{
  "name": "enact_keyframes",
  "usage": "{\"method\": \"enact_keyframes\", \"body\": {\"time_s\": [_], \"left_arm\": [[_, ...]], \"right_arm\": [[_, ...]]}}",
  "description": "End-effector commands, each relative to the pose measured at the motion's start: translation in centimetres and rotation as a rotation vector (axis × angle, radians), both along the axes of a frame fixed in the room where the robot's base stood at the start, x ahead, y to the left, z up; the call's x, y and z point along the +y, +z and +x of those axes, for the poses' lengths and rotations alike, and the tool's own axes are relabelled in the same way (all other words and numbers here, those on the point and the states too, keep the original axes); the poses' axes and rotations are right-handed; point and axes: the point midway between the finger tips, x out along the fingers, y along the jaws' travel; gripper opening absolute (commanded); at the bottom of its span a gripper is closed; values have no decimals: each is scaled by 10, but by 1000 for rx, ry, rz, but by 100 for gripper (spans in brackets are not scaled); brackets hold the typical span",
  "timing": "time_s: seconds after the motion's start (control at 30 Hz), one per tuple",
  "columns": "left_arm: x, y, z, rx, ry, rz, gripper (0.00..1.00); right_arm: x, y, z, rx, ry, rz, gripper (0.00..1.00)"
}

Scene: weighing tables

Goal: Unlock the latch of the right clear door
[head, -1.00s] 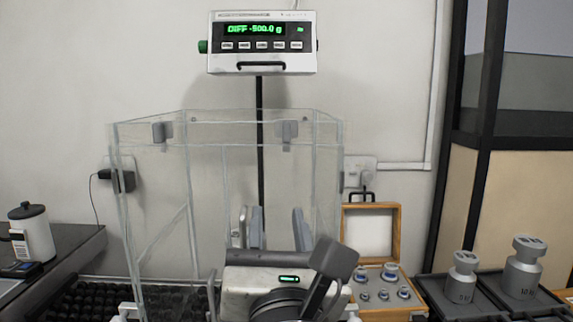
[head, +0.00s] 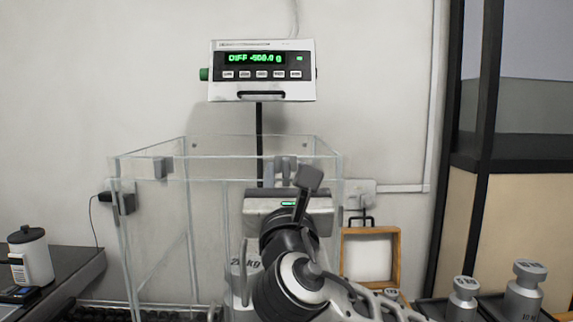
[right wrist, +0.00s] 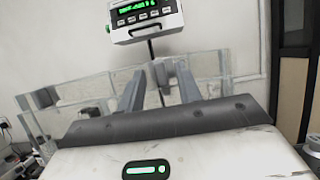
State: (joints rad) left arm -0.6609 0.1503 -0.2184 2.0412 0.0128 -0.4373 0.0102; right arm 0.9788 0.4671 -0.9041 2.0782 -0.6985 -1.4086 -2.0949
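The clear-walled case (head: 150,225) stands before me, with a grey latch block (head: 161,168) at its upper left and the right door's grey latch (head: 285,163) at its upper right. My right gripper (head: 286,174) is raised at the right latch, and its body and arm hide much of that door. In the right wrist view its two grey fingers (right wrist: 160,78) are apart, with the small grey latch (right wrist: 163,70) showing between their tips. I cannot tell whether they touch it. The other latch block (right wrist: 42,98) shows at left there. My left gripper is not in view.
A display (head: 262,70) on a black post stands behind the case. A weight marked 20 kg (head: 243,275) shows beside my arm. An open wooden box (head: 397,258) and metal weights (head: 524,292) are at right; a white canister (head: 32,258) is at left.

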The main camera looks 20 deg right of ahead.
Motion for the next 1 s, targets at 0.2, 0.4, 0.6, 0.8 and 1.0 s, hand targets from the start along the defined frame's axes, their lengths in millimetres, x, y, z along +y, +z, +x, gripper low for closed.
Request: {"method": "enact_keyframes", "body": {"time_s": [0.2,0.4,0.6,0.8,1.0], "left_arm": [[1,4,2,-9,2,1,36],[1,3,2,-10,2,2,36],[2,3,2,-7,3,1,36],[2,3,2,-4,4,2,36],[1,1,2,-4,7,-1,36]], "right_arm": [[-4,5,12,0,0,0,35],[-4,5,13,0,1,1,35],[-4,5,13,0,0,1,0],[-4,5,13,-1,0,3,0],[-3,5,13,-10,0,43,0]]}}
